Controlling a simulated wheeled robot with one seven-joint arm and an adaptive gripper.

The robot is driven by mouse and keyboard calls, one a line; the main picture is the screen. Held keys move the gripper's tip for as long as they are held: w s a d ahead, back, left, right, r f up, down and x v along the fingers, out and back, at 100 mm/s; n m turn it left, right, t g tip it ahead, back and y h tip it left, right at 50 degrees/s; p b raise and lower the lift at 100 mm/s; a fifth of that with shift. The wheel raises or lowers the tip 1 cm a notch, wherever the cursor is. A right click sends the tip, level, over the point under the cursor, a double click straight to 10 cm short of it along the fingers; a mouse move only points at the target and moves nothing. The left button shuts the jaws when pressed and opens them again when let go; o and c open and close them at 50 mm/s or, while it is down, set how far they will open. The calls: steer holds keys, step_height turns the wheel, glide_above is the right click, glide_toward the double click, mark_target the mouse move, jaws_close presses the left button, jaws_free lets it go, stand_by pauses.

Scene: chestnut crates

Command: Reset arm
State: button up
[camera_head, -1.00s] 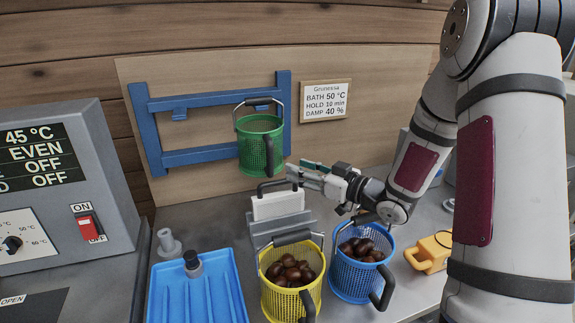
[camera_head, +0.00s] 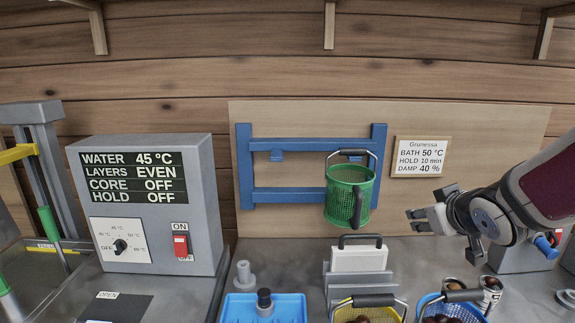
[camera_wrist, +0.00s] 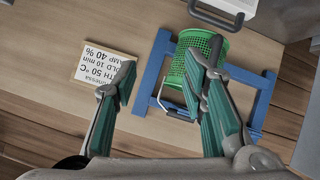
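My gripper (camera_head: 417,215) is at the right, in front of the backboard below the printed sign. In the wrist view its two teal-lined fingers (camera_wrist: 160,58) stand apart with nothing between them, so it is open and empty. The green basket (camera_head: 349,189) hangs by its handle on the blue rack (camera_head: 287,195), left of my gripper with a clear gap between them. The wrist view shows the basket (camera_wrist: 182,80) upside down, partly covered by one finger.
A control box (camera_head: 150,215) stands left. On the counter are a blue tray (camera_head: 290,308), a white handled block (camera_head: 358,260), a yellow basket (camera_head: 345,314) and a blue basket (camera_head: 473,308) holding chestnuts. Cans (camera_head: 491,288) stand behind the blue basket.

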steer(key=s+a+m+g, duration=0.1)
steer(key=s+a+g, duration=0.2)
steer(key=s, duration=1.1)
steer(key=s+a+m+g+y, duration=0.1)
steer(key=s+a+g, duration=0.3)
steer(key=s, duration=1)
steer(key=a, duration=0.2)
steer(key=shift+a+r+m, duration=0.35)
steer(key=shift+r+m, duration=0.05)
steer(key=shift+s, duration=0.1)
